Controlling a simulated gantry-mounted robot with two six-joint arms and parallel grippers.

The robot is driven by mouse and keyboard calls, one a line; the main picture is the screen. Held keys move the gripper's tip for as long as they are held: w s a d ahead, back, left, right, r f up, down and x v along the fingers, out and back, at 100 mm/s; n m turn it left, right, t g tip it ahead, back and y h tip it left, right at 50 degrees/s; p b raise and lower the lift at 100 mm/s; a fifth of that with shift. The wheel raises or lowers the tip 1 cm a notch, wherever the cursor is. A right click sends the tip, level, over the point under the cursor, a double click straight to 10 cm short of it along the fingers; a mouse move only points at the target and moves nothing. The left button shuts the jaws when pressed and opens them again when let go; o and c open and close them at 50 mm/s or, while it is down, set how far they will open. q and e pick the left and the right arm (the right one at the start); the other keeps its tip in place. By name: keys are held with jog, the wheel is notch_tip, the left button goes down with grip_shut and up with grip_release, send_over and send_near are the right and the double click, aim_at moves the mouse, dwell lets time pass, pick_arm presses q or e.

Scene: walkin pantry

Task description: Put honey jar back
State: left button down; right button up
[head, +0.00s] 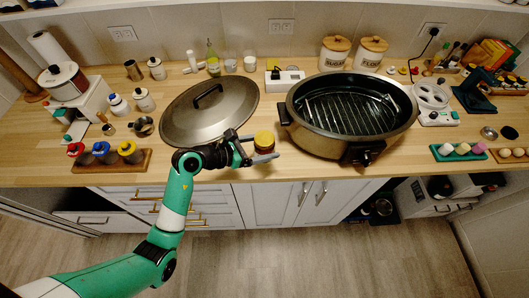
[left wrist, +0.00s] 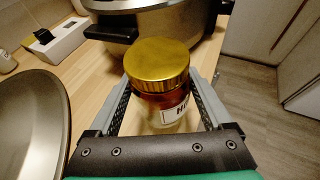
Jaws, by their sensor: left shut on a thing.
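The honey jar (head: 264,140) has a gold lid and shows in the head view at the counter's front edge, between the large lid and the roaster. In the left wrist view the jar (left wrist: 158,80) stands upright between the fingers, with amber contents and a white label partly cut off by my gripper. My left gripper (head: 262,148) is shut on the jar, one finger on each side of it. I cannot tell whether the jar's base touches the counter. My right gripper is not in view.
A big metal lid (head: 210,112) lies left of the jar, and a roaster pan (head: 300,122) stands close on the right. A wooden rack with colored-top jars (head: 140,163) is at the front left. Sugar (head: 334,53) and flour canisters (head: 370,53) stand at the back.

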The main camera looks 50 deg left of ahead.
aim_at(262, 151)
pick_arm(q)
jog(key=shift+w+a+f, duration=0.35)
jog(key=shift+w+f, duration=0.05)
jog(key=shift+f, duration=0.15)
jog(key=shift+w+a+f+b, duration=0.15)
jog(key=shift+f+b, duration=0.15)
jog(key=shift+f, duration=1.35)
jog(key=shift+f, duration=0.15)
grip_release()
jog(key=shift+s+a+r, duration=0.1)
jog(key=shift+s+r, duration=0.15)
jog(key=shift+s, duration=0.1)
jog(key=v, duration=1.1)
jog(key=shift+p, duration=0.45)
